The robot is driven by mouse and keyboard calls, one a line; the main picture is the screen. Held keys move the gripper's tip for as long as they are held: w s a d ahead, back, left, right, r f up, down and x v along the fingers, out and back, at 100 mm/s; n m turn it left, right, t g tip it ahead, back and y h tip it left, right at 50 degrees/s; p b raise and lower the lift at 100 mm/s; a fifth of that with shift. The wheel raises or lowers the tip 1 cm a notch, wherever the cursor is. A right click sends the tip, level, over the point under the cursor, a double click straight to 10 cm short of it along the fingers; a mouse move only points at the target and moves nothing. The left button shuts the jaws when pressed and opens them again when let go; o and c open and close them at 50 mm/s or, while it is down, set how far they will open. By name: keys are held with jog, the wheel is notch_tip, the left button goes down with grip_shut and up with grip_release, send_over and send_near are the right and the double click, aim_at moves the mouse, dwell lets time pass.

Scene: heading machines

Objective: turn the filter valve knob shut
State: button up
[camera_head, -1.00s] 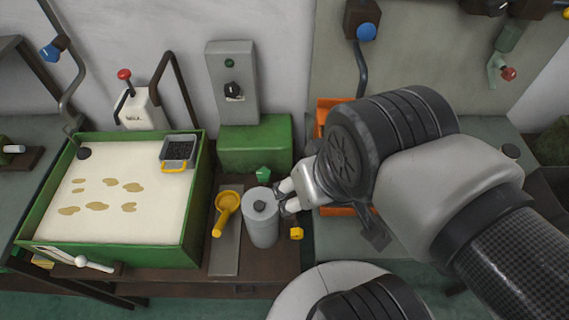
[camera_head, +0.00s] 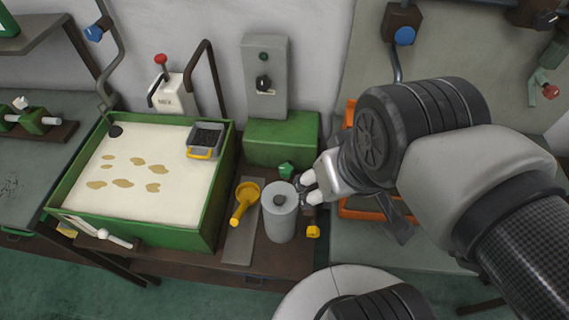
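I cannot tell for certain which is the filter valve knob. My gripper (camera_head: 308,189) points left at the canister's right side, its pale fingers close against it. Dark parts show at the fingertips, but whether the fingers hold anything is too small to tell.
A yellow scoop (camera_head: 244,202) lies on a grey strip left of the canister. A green-walled tank (camera_head: 212,185) of pale liquid stands further left. A grey control box (camera_head: 264,75) above a green block (camera_head: 282,138) is behind. Orange framing (camera_head: 368,214) lies under my arm.

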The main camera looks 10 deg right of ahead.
jog(key=w+n+g, duration=0.1)
jog(key=w+n, duration=0.5)
jog(key=w, duration=0.3)
jog(key=n+g, duration=0.4)
jog(key=n, duration=1.3)
send_over(285, 169)
notch_tip(285, 169, down, 18)
notch_tip(285, 169, down, 17)
jog(key=b, duration=0.5)
jog(key=shift+c, duration=0.3)
jog(key=c, duration=1)
